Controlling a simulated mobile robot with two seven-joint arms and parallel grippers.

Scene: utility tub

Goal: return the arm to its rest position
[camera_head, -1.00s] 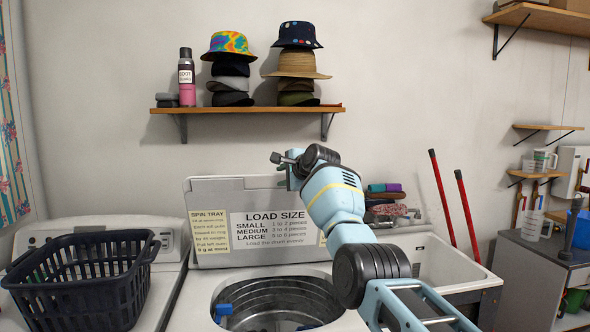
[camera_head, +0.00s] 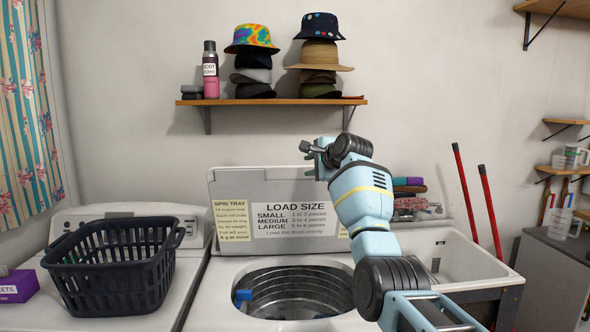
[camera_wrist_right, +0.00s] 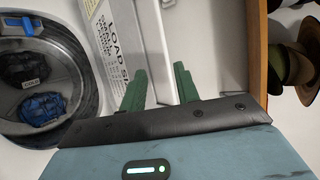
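My right arm, light blue with dark joints, reaches up from the lower right in the head view. Its gripper (camera_head: 306,150) is raised in front of the wall, near the top edge of the open washer lid (camera_head: 240,187) and below the shelf. In the right wrist view its two green fingers (camera_wrist_right: 160,72) stand apart with nothing held between them; the lid (camera_wrist_right: 120,25) lies beyond. My left arm and gripper do not show in either view.
The open washer tub (camera_head: 300,290) holds a dark and a blue item (camera_wrist_right: 42,108). A dark basket (camera_head: 115,262) stands on the machine at left. A shelf (camera_head: 270,102) with hats and a can hangs above. A sink (camera_head: 455,258) and red handles (camera_head: 465,200) are at right.

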